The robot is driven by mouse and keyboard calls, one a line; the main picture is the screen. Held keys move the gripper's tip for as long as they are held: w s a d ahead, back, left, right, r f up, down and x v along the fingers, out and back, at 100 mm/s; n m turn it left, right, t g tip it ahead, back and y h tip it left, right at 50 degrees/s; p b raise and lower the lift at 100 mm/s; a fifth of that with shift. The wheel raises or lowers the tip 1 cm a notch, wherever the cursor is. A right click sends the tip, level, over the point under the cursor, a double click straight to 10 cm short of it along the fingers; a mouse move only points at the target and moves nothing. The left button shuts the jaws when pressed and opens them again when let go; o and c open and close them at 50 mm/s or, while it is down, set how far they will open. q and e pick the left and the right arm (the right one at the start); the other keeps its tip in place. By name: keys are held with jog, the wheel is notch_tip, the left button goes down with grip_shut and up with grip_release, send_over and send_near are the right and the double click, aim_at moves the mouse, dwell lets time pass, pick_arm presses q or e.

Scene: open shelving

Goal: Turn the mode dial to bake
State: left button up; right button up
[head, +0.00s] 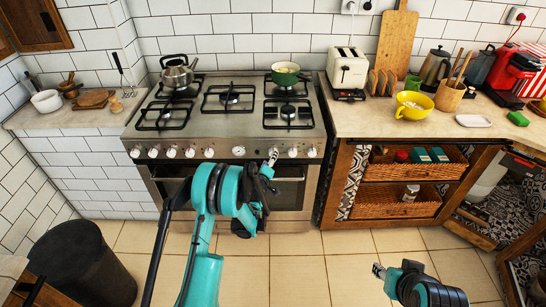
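The stove (225,140) stands against the tiled back wall, with a row of pale knobs along its front panel. A larger round dial (238,151) sits near the panel's middle, and smaller knobs (292,152) are to its right. I cannot read any markings, so which one is the mode dial is unclear. My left gripper (272,159) is at the panel, just right of the larger dial, over or touching a knob position. Its fingers are too small to tell open from shut. My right gripper (379,271) is low at the right, over the floor, away from the stove.
A kettle (177,74) and a green pot (286,75) stand on the rear burners. The right counter holds a toaster (347,70), a yellow bowl (413,105) and other items. Wicker drawers (395,204) are below. A dark bin (82,265) stands at the lower left.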

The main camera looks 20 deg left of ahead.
pick_arm(q)
jog(key=x, duration=0.3)
jog(key=shift+w+b, duration=0.4)
jog(key=shift+c, duration=0.2)
jog(key=c, duration=1.1)
jog(key=m+y, duration=0.1)
jog(key=m, duration=0.1)
jog(key=m+g+y, duration=0.1)
jog(key=m, duration=0.1)
jog(key=shift+d+r+m, duration=0.1)
jog(key=shift+d+m, duration=0.15)
jog(key=shift+m, duration=0.05)
jog(key=m+y, duration=0.1)
jog(key=m, duration=0.1)
jog(key=m+y, duration=0.1)
jog(key=m, duration=0.1)
jog(key=shift+w+d+g, duration=0.15)
jog(key=shift+d+g, duration=0.05)
jog(key=shift+g, duration=0.2)
